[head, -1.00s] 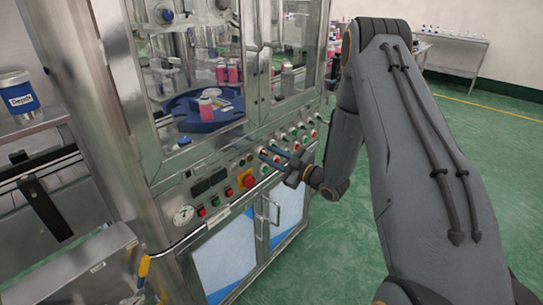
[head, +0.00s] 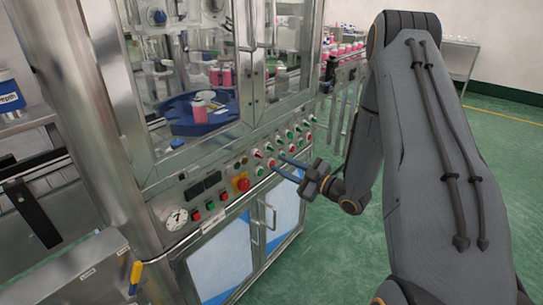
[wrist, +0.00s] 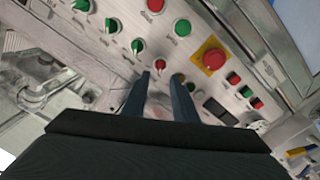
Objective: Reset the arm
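My gripper (head: 284,169) is in front of the machine's control panel (head: 222,191). Its two blue-grey fingers point at the panel with a gap between them, and nothing shows between them. In the wrist view my gripper (wrist: 163,75) has its fingers apart, with the panel behind. The panel carries several green and red knobs, and a red emergency button (head: 242,184) on a yellow plate. The emergency button also shows in the wrist view (wrist: 214,59), right of the fingertips. In the head view the fingertips appear a little off the panel.
A pressure gauge (head: 177,218) sits at the panel's left end. Blue-and-white cabinet doors (head: 222,262) are below. A side table (head: 452,48) stands far back right. Green floor is open at right.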

